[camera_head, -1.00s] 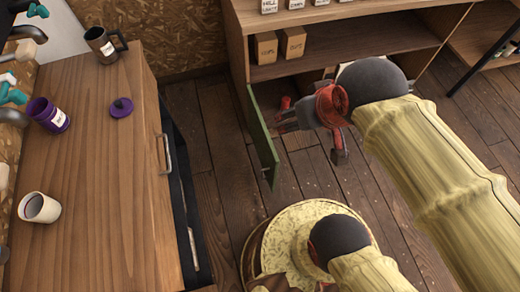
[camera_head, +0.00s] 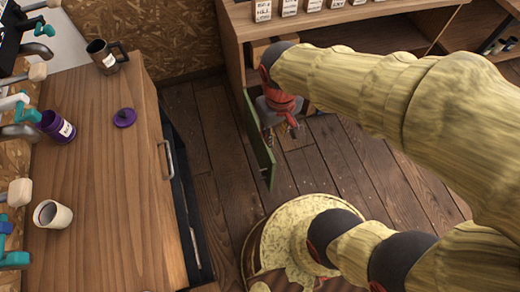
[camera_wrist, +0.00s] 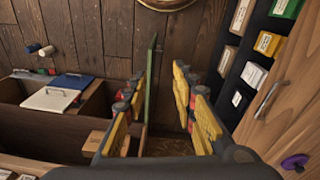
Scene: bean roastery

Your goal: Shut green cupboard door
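The green cupboard door (camera_head: 259,140) stands open, swung out from the low wooden cupboard (camera_head: 240,60) and seen nearly edge-on in the head view. In the wrist view the door (camera_wrist: 151,85) is a thin upright green panel between my spread fingers, closer to the left finger. My gripper (camera_wrist: 158,77) is open, with clear space between the right finger and the door. In the head view my gripper (camera_head: 285,122) points down close to the door, just right of its hinge end. My arm hides part of the cupboard opening. I cannot tell whether a finger touches the door.
A wooden counter (camera_head: 105,180) with a drawer handle (camera_head: 168,159) stands to the left. It holds a dark mug (camera_head: 103,57), a purple cup (camera_head: 56,126), a purple lid (camera_head: 124,117) and a white cup (camera_head: 52,214). Wooden floor (camera_head: 215,150) lies between counter and door.

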